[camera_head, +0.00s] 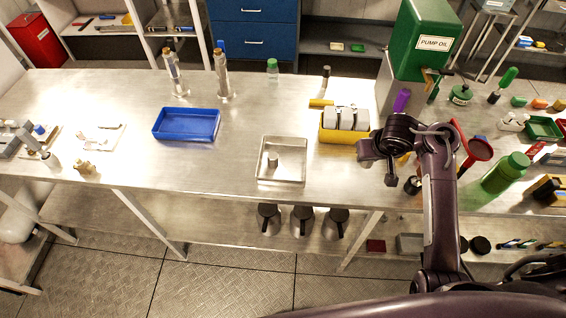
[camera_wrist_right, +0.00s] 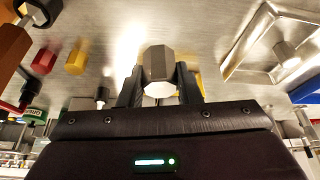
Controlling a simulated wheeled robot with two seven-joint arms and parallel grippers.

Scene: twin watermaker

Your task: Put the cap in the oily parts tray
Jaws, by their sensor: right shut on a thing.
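My right gripper (camera_head: 378,162) is above the workbench, right of the yellow bin. In the right wrist view the gripper (camera_wrist_right: 160,88) is shut on a grey hexagonal piece with a pale end, which looks like the cap (camera_wrist_right: 157,62). The cap is not clearly visible in the head view. A shallow metal tray (camera_head: 282,179) lies left of the gripper, with a small grey cylinder (camera_head: 272,159) in it; the tray also shows in the right wrist view (camera_wrist_right: 249,40). A blue tray (camera_head: 187,137) lies farther left. No label tells which tray is the oily parts one. My left gripper is out of view.
A yellow bin (camera_head: 343,137) with white containers stands between gripper and metal tray. A green pump oil box (camera_head: 418,40) stands behind. Bench space between the two trays is clear.

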